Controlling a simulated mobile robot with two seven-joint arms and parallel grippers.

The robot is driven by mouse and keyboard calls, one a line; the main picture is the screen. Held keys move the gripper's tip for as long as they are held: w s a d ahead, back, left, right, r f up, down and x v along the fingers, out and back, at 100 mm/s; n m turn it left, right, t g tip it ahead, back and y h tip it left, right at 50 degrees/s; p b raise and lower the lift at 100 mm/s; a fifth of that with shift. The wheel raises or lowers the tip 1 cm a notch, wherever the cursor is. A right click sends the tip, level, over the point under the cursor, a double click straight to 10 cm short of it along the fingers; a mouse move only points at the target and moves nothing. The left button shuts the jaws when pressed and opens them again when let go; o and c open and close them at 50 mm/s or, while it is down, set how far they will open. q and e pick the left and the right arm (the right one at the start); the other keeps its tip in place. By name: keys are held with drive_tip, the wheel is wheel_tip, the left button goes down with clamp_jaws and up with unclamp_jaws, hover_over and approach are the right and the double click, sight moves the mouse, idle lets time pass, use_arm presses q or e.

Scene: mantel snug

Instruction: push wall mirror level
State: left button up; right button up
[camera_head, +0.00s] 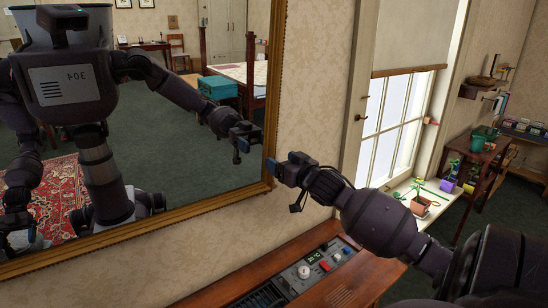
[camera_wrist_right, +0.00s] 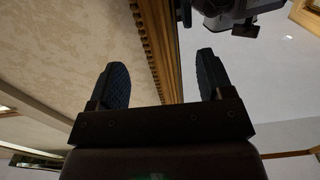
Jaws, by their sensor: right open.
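The wall mirror (camera_head: 170,165) fills the left of the head view, in a gilt frame (camera_head: 277,90). Its lower frame edge slopes up to the right in this slanted view; I cannot tell its true tilt. My right gripper (camera_head: 277,167) is at the frame's lower right corner, fingers towards the glass. In the right wrist view the open fingers (camera_wrist_right: 161,78) stand apart with nothing held. The gilt frame edge (camera_wrist_right: 155,45) runs between them in the picture; contact is not clear. My left gripper shows only as a dim reflection.
A wooden mantel shelf (camera_head: 300,265) with a control panel (camera_head: 320,265) lies below the mirror. Wallpapered wall (camera_head: 315,100) is clear right of the frame.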

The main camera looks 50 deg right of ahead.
sight(272, 155)
use_arm(q)
drive_tip(key=shift+w+r, duration=0.15)
drive_tip(key=shift+w, duration=0.2)
use_arm(e)
drive_tip(key=shift+w+d, duration=0.2)
drive_tip(key=shift+w, duration=0.8)
drive_tip(key=shift+w+d, duration=0.2)
drive_tip(key=shift+w, duration=0.8)
